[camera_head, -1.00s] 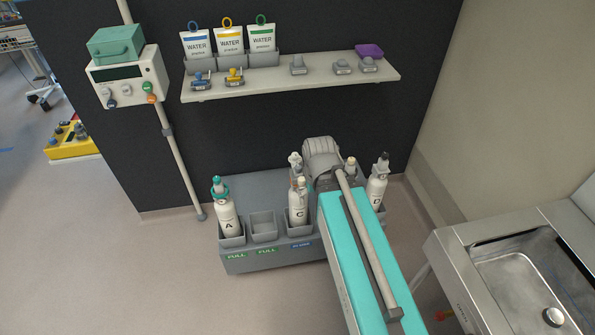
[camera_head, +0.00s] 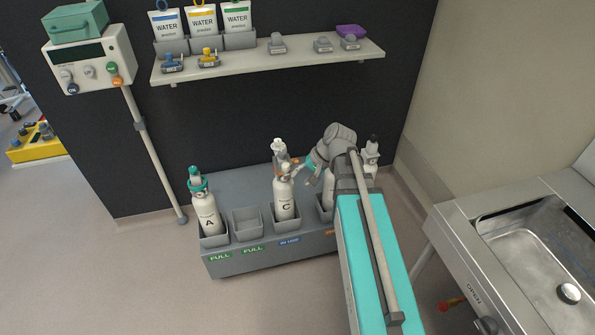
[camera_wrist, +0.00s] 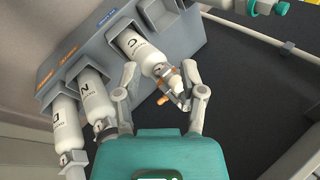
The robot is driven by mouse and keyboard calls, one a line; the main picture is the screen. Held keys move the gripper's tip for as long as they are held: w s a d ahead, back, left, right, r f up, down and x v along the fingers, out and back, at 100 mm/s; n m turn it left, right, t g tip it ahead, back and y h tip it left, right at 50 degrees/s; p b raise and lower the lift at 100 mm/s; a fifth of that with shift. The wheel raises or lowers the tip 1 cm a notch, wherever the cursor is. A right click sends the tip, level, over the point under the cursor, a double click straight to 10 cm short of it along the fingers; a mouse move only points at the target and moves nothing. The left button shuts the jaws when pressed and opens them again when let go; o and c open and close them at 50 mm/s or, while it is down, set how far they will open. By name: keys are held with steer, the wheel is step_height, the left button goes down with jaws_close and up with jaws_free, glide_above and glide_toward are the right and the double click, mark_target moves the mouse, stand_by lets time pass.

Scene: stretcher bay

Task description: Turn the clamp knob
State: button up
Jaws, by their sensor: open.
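White cylinder C (camera_head: 284,205) stands in the rack slot labelled IN USE. Its valve fitting (camera_head: 283,172) has orange parts. In the wrist view cylinder C (camera_wrist: 135,45) points its fitting toward me, with an orange lever-like part (camera_wrist: 173,71) and a grey end (camera_wrist: 183,100). I cannot tell which part is the clamp knob. My gripper (camera_wrist: 158,72) is open, its fingers apart on either side of cylinder C's neck and fitting. Contact cannot be told. In the head view my gripper (camera_head: 302,168) is just right of the fitting.
The grey rack (camera_head: 285,260) also holds cylinder A (camera_head: 206,212), with an empty slot (camera_head: 246,224) beside it. Two more cylinders (camera_wrist: 93,92) (camera_wrist: 66,128) stand close on the other side. A shelf (camera_head: 270,66) is above; a steel sink (camera_head: 540,250) is at right.

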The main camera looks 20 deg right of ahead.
steer(key=w+d+f+m+t+y+b, duration=0.3)
steer(key=w+d+f+m+b, duration=0.15)
steer(key=w+d+b, duration=0.2)
steer(key=m+t+y+b, duration=0.2)
steer(key=m+t+b, duration=0.1)
steer(key=b, duration=0.4)
glide_toward(297, 159)
steer(key=v, duration=0.3)
steer(key=shift+s+d+f, duration=0.25)
steer(key=shift+s+f, duration=0.05)
steer(key=shift+s, duration=0.1)
steer(key=shift+w+a+f, duration=0.1)
steer(key=b+x, duration=0.5)
steer(key=x, duration=0.8)
steer(key=shift+w, duration=0.35)
jaws_close()
